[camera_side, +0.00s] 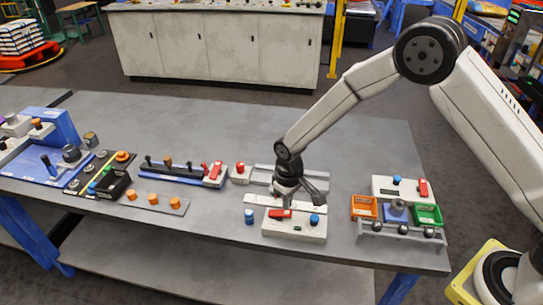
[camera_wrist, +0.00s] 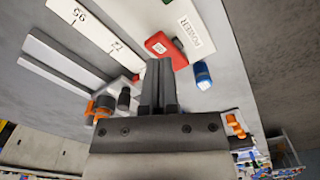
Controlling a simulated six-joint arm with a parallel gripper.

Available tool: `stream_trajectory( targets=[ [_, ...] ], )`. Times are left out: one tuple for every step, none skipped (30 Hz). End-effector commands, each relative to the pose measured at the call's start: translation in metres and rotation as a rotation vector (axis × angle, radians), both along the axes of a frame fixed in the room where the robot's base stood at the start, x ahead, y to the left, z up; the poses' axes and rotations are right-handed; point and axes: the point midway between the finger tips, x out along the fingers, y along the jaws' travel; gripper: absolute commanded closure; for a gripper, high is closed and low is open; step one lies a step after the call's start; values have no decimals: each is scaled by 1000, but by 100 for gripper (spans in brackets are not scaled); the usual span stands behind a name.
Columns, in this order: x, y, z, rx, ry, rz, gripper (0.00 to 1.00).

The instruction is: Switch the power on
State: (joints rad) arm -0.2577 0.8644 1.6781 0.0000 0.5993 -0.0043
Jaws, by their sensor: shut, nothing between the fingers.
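A pale box (camera_side: 295,229) stands near the front edge of the table, with a red switch (camera_side: 280,213) and a blue knob (camera_side: 315,219) on top. In the wrist view, a white plate lettered POWER (camera_wrist: 190,30) lies beside a red part (camera_wrist: 158,43) with small markings that I cannot read. A blue part (camera_wrist: 202,75) is close by on the right. My gripper (camera_wrist: 160,64) is shut and empty, its fingertips just short of the red part in the picture. In the side view my gripper (camera_side: 290,196) is low over the box and hides part of it; contact cannot be told.
A white numbered strip (camera_wrist: 80,25) lies close by. A loose blue piece (camera_side: 249,216) stands left of the box. On the right are an orange bin (camera_side: 365,207), a green bin (camera_side: 428,215) and another box with a red switch (camera_side: 422,188).

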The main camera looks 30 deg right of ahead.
Motion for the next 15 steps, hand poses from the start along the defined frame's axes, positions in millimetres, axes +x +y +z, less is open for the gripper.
stream_trajectory(
  targets=[
    [0, 0, -1, 0, 0, 0, 100],
    [0, 0, -1, 0, 0, 0, 100],
    [0, 0, -1, 0, 0, 0, 100],
    [0, 0, -2, 0, 0, 0, 100],
    [0, 0, -2, 0, 0, 0, 100],
    [0, 0, -2, 0, 0, 0, 100],
    [0, 0, -3, 0, 0, 0, 100],
    [0, 0, -3, 0, 0, 0, 100],
    [0, 0, -3, 0, 0, 0, 100],
    [0, 0, -4, 0, 0, 0, 100],
    [0, 0, -4, 0, 0, 0, 100],
    [0, 0, -5, 0, 0, 0, 100],
    [0, 0, -5, 0, 0, 0, 100],
    [0, 0, -5, 0, 0, 0, 100],
    [0, 0, -6, 0, 0, 0, 100]
  ],
)
